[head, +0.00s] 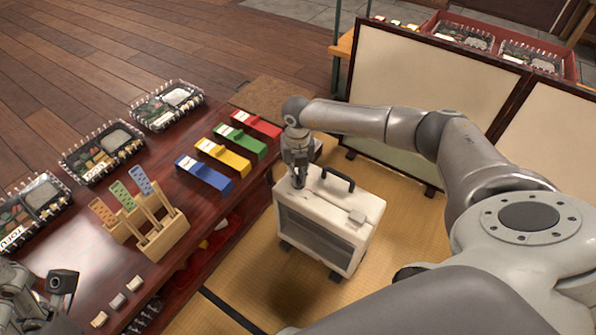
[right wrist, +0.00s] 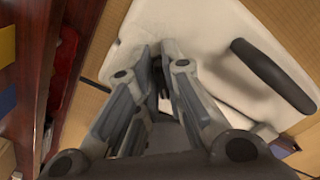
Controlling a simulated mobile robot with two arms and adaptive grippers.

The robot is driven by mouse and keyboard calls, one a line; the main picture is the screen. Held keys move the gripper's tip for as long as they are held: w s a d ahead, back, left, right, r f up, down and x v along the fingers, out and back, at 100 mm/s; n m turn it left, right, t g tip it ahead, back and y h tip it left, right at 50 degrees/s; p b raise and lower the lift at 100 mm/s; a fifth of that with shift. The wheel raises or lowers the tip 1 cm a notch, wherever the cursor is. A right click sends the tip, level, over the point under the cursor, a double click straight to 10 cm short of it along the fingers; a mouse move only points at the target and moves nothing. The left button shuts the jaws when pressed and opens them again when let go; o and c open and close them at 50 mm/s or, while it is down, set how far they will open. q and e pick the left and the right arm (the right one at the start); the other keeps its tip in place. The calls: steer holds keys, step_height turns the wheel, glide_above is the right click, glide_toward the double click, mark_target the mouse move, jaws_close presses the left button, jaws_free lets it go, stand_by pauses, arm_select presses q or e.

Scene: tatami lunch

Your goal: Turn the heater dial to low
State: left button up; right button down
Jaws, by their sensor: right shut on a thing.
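The heater (head: 330,222) is a cream box with a dark front window and a black carrying handle (head: 338,180) on top. It stands on the tatami right of the low table. My right gripper (head: 298,184) points down at the top left of the heater. In the right wrist view the heater's top (right wrist: 205,45) fills much of the picture, with the handle (right wrist: 272,75) at right. The right fingers (right wrist: 160,85) are closed in on a small part, presumably the dial, which they mostly hide. Its setting cannot be read. My left gripper (head: 35,290) shows only partly at the lower left.
The dark red table (head: 85,245) holds bento boxes (head: 100,150), coloured packets (head: 222,155) and a wooden stand (head: 162,238) with patterned sticks. A cream folding screen (head: 435,85) stands behind the heater. Tatami (head: 395,235) is free right of the heater.

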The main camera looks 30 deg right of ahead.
mark_target(298, 176)
stand_by(0.4)
steer(key=c, duration=1.5)
jaws_free()
steer(key=shift+c, duration=0.2)
step_height(298, 176, up, 12)
